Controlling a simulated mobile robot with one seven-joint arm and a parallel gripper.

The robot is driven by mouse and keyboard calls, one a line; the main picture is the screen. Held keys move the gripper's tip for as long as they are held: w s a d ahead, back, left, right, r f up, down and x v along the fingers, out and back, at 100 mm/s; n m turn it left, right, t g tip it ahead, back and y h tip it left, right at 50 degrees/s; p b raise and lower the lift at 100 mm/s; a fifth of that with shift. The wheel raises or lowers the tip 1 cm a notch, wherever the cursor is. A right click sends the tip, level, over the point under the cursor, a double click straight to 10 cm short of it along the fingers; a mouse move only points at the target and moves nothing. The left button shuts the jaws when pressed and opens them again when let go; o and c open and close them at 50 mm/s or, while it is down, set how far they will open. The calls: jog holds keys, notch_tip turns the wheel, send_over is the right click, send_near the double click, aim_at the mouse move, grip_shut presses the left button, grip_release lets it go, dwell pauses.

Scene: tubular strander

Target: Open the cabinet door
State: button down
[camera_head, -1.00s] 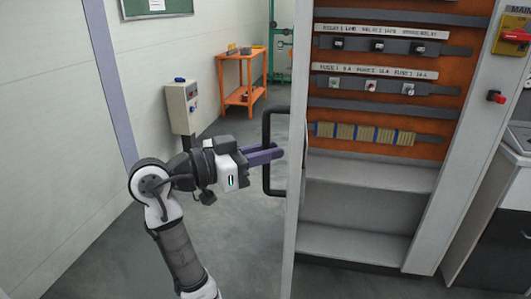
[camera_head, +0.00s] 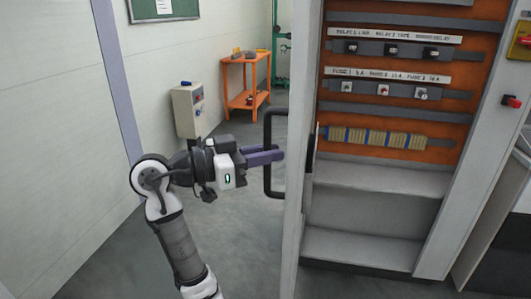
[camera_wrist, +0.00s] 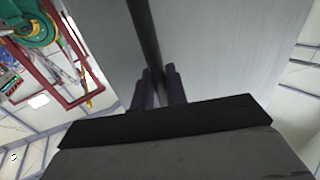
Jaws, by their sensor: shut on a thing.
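The cabinet door (camera_head: 296,190) stands open, seen nearly edge-on in the head view, swung out toward me on the left side of the cabinet. Its black bar handle (camera_head: 267,128) is on the door's left face. My gripper (camera_head: 272,155) has its purple fingers at the handle's upright bar. In the wrist view my gripper's two fingers (camera_wrist: 160,88) close on either side of the black handle (camera_wrist: 145,32), in front of the grey door face (camera_wrist: 215,50). The orange cabinet interior (camera_head: 395,90) shows fuses, switches and terminal blocks.
A grey control box (camera_head: 188,109) on a post stands behind my arm. An orange table (camera_head: 246,80) is farther back by the wall. A red switch (camera_head: 511,101) sits on the cabinet's right frame. Grey floor lies clear between my arm and the door.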

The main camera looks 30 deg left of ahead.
jog(key=shift+w+r, duration=0.1)
jog(key=shift+w, duration=0.1)
jog(key=c, duration=1.5)
grip_release()
jog(key=shift+s+a, duration=0.1)
jog(key=b+v, duration=0.2)
jog(key=v, duration=1.1)
jog(key=shift+s, duration=0.25)
jog(key=shift+a, duration=0.1)
